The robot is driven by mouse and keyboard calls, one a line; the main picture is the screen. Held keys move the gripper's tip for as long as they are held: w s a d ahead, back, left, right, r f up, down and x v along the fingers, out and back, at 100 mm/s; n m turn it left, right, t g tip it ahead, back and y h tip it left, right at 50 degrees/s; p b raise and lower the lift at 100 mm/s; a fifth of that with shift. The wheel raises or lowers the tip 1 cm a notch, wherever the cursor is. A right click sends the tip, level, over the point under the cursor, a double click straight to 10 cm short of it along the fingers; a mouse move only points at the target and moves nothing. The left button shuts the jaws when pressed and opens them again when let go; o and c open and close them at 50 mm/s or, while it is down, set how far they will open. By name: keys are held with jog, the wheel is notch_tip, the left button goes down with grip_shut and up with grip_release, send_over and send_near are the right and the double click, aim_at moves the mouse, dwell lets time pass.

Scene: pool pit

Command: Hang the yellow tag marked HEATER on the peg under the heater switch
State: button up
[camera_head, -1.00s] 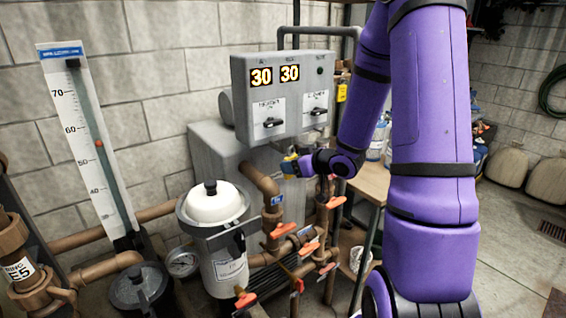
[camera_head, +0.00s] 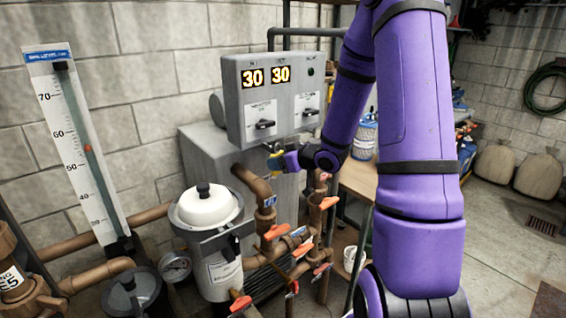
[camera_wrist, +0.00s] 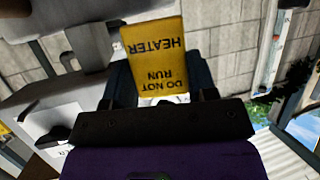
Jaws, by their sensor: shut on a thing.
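The yellow HEATER tag (camera_wrist: 155,52) is between the two dark fingers of my gripper (camera_wrist: 160,88) in the wrist view, its black "DO NOT RUN HEATER" text upside down. In the head view the tag (camera_head: 275,162) is a small yellow patch at my gripper (camera_head: 283,160), below the grey control box (camera_head: 236,125). My gripper is shut on the tag. The heater switch (camera_head: 265,124) is a black knob on the box's left white plate, up and left of my gripper. I cannot make out the peg under it.
A second switch (camera_head: 309,112) sits right of the heater switch. Brown pipes with orange-handled valves (camera_head: 275,232) and a white-lidded canister (camera_head: 205,205) stand below. A wooden table (camera_head: 357,180) is behind my arm. Open floor (camera_head: 490,250) lies to the right.

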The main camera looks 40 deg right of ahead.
jog(key=w+f, duration=0.1)
jog(key=w, duration=0.5)
jog(key=shift+w+f, duration=0.15)
dwell(0.7)
jog(key=shift+a, duration=0.1)
dwell(0.4)
jog(key=o, duration=1)
jog(key=v, duration=1)
jog(key=shift+s, duration=0.35)
